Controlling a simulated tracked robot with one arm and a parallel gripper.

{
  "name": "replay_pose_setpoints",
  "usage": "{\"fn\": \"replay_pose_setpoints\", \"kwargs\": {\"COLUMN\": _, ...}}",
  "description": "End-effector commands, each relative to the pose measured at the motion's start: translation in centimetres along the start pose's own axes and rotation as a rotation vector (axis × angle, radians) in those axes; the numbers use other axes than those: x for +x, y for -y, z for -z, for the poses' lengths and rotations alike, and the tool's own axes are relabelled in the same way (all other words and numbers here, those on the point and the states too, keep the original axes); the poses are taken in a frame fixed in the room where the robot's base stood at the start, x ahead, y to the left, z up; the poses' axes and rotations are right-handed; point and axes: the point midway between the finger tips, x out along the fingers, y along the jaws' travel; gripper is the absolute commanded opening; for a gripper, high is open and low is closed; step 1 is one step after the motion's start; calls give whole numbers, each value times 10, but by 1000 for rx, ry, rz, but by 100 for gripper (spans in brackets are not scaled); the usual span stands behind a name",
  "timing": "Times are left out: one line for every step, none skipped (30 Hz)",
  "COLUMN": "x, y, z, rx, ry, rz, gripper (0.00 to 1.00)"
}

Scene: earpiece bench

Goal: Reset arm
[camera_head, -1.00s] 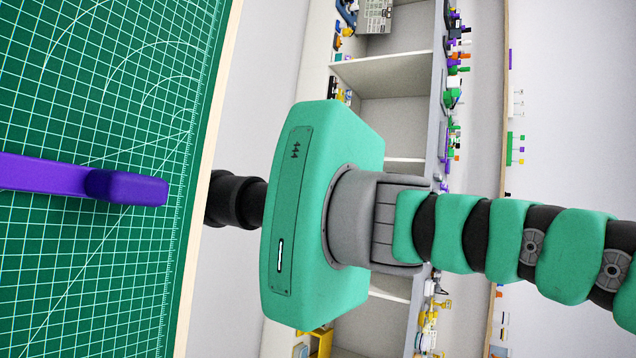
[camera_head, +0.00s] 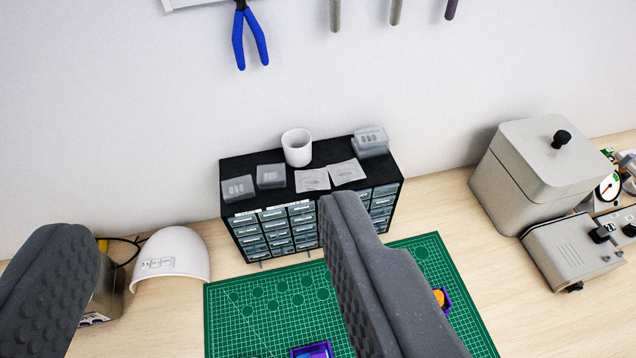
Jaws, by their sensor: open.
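My gripper (camera_head: 195,250) shows as two dark grey fingers with textured pads, one at the lower left and one right of centre. The fingers stand wide apart with nothing between them. They are in front of the camera, above the bench, and the right finger hides part of the green cutting mat (camera_head: 240,310) and of the black drawer cabinet (camera_head: 234,172).
The wooden bench (camera_head: 450,215) carries a white curved shell (camera_head: 178,255), a grey lidded box (camera_head: 535,165) and a grey device (camera_head: 570,255). Purple trays (camera_head: 312,350) sit on the mat, partly hidden or cut off. A white cup (camera_head: 297,148) stands on the cabinet. Blue pliers (camera_head: 250,40) hang on the wall.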

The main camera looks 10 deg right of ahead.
Motion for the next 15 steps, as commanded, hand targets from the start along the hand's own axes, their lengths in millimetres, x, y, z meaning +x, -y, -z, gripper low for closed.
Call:
{"fn": "replay_pose_setpoints", "kwargs": {"x": -14, "y": -2, "z": 9, "rx": -32, "ry": -35, "rz": 2, "gripper": 59}}
{"fn": "replay_pose_setpoints", "kwargs": {"x": -20, "y": -2, "z": 14, "rx": -50, "ry": -52, "rz": 2, "gripper": 59}}
{"fn": "replay_pose_setpoints", "kwargs": {"x": -26, "y": -5, "z": 18, "rx": -71, "ry": -69, "rz": 1, "gripper": 59}}
{"fn": "replay_pose_setpoints", "kwargs": {"x": -30, "y": -7, "z": 21, "rx": -83, "ry": -78, "rz": 1, "gripper": 59}}
{"fn": "replay_pose_setpoints", "kwargs": {"x": -32, "y": -8, "z": 23, "rx": -92, "ry": -85, "rz": 0, "gripper": 59}}
{"fn": "replay_pose_setpoints", "kwargs": {"x": -34, "y": -8, "z": 24, "rx": -100, "ry": -91, "rz": 0, "gripper": 59}}
{"fn": "replay_pose_setpoints", "kwargs": {"x": -35, "y": -8, "z": 25, "rx": -104, "ry": -94, "rz": 0, "gripper": 59}}
{"fn": "replay_pose_setpoints", "kwargs": {"x": -36, "y": -8, "z": 25, "rx": -107, "ry": -95, "rz": -1, "gripper": 59}}
{"fn": "replay_pose_setpoints", "kwargs": {"x": -36, "y": -8, "z": 25, "rx": -108, "ry": -95, "rz": -1, "gripper": 59}}
{"fn": "replay_pose_setpoints", "kwargs": {"x": -35, "y": -8, "z": 25, "rx": -108, "ry": -95, "rz": -1, "gripper": 59}}
{"fn": "replay_pose_setpoints", "kwargs": {"x": -35, "y": -8, "z": 25, "rx": -107, "ry": -95, "rz": 0, "gripper": 59}}
{"fn": "replay_pose_setpoints", "kwargs": {"x": -35, "y": -8, "z": 25, "rx": -107, "ry": -95, "rz": 0, "gripper": 59}}
{"fn": "replay_pose_setpoints", "kwargs": {"x": -35, "y": -8, "z": 25, "rx": -106, "ry": -94, "rz": 0, "gripper": 59}}
{"fn": "replay_pose_setpoints", "kwargs": {"x": -35, "y": -8, "z": 25, "rx": -106, "ry": -94, "rz": 0, "gripper": 59}}
{"fn": "replay_pose_setpoints", "kwargs": {"x": -35, "y": -8, "z": 24, "rx": -106, "ry": -94, "rz": 0, "gripper": 59}}
